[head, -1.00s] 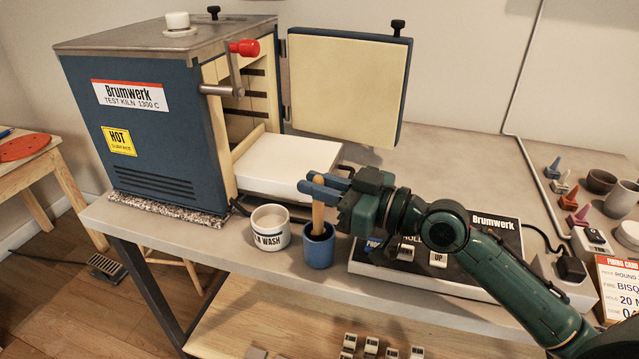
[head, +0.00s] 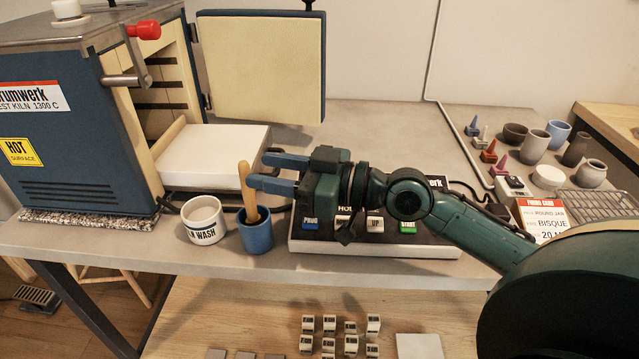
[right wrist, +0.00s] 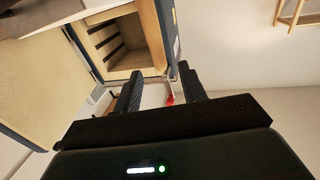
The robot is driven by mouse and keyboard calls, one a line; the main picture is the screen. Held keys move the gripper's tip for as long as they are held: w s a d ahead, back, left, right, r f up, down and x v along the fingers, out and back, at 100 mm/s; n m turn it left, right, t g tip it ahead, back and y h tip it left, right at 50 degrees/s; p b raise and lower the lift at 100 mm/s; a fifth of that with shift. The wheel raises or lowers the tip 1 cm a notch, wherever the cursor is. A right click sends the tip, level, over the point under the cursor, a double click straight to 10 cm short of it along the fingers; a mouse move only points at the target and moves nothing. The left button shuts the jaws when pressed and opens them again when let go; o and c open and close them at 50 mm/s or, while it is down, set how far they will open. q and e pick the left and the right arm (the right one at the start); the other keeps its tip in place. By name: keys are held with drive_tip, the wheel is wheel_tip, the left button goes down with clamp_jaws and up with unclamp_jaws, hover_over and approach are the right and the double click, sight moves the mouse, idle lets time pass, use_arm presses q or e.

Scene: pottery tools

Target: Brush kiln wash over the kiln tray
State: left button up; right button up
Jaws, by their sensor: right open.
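The kiln tray (head: 215,150) is a pale, flat slab in front of the open kiln. The kiln wash cup (head: 203,222), white with a lettered band, stands at the table's front edge. Beside it a blue cup (head: 257,236) holds the brush, whose wooden handle (head: 249,192) sticks up and leans left; its bristles are hidden inside. My right gripper (head: 259,170) is open and empty, its fingers pointing left, with the tips close to the handle's upper part. I cannot tell whether they touch it. The right wrist view shows both fingers (right wrist: 160,85) apart with nothing between them. My left gripper is not in view.
The blue kiln (head: 75,120) stands at left, its door (head: 262,68) swung open behind the tray. A control box (head: 375,246) lies under my right arm. Pots (head: 535,143), small cones and a card (head: 545,217) are at right. The table behind the arm is clear.

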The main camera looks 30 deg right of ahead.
use_arm(q)
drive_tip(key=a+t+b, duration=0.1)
drive_tip(key=b, duration=0.1)
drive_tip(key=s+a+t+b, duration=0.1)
drive_tip(key=b, duration=0.2)
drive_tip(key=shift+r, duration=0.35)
use_arm(e)
drive_tip(key=v, duration=0.8)
drive_tip(key=shift+s+d, duration=0.15)
drive_tip(key=shift+s, duration=0.1)
